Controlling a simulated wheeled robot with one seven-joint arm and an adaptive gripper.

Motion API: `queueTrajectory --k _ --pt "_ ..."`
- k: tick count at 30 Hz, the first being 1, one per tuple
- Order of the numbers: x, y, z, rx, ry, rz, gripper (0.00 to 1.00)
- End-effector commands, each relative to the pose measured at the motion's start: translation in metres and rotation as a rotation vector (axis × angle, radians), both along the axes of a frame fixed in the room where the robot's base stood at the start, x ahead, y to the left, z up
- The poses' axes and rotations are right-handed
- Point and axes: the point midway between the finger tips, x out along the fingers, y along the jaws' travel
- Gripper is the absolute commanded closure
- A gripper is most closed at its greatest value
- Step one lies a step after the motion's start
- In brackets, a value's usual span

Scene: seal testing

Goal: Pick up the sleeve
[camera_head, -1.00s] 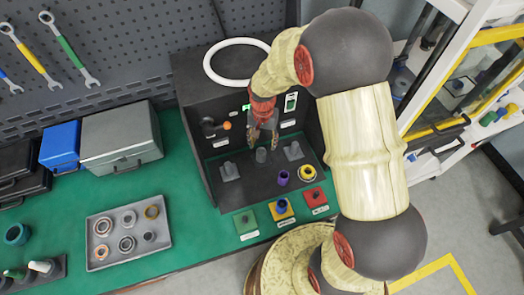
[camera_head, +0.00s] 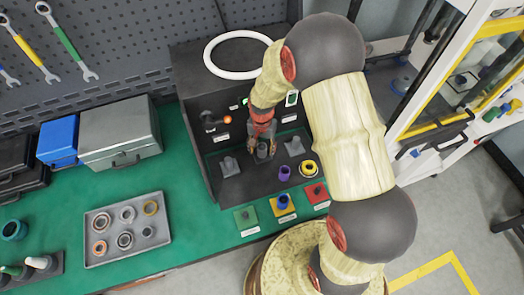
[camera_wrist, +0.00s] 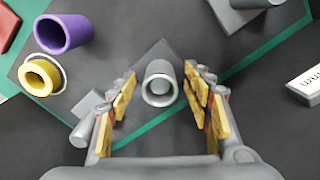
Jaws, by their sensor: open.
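A grey hollow cylinder, which looks like the sleeve (camera_wrist: 160,86), stands upright on a dark square base in the wrist view. It also shows, partly covered, in the head view (camera_head: 262,152). My gripper (camera_head: 262,148) is low over it and open. In the wrist view its yellow-padded fingers (camera_wrist: 158,92) stand on either side of the cylinder, with a visible gap on each side. A purple hollow cylinder (camera_head: 284,173) and a yellow ring (camera_head: 309,167) on a white flange stand to the right in the head view.
Two grey fittings, one at left (camera_head: 229,167) and one at right (camera_head: 294,146), flank the cylinder inside the dark box (camera_head: 200,72). A grey tray (camera_head: 98,251) of rings is on the green table.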

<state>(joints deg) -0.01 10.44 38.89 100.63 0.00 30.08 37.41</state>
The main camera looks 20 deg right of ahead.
Motion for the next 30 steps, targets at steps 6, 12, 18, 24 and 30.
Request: queueTrajectory --k 6,12,18,24,30 --pt "0.0004 -0.0001 0.0012 0.0 -0.001 0.0 0.53" --pt "0.0004 0.0 0.0013 -0.001 -0.001 0.0 0.64" --pt "0.0004 0.0 0.0013 -0.001 -0.001 0.0 0.76" --pt "0.0004 0.0 0.0013 0.0 -0.001 0.0 0.87" --pt "0.0004 0.0001 0.0014 0.0 -0.001 0.0 0.99"
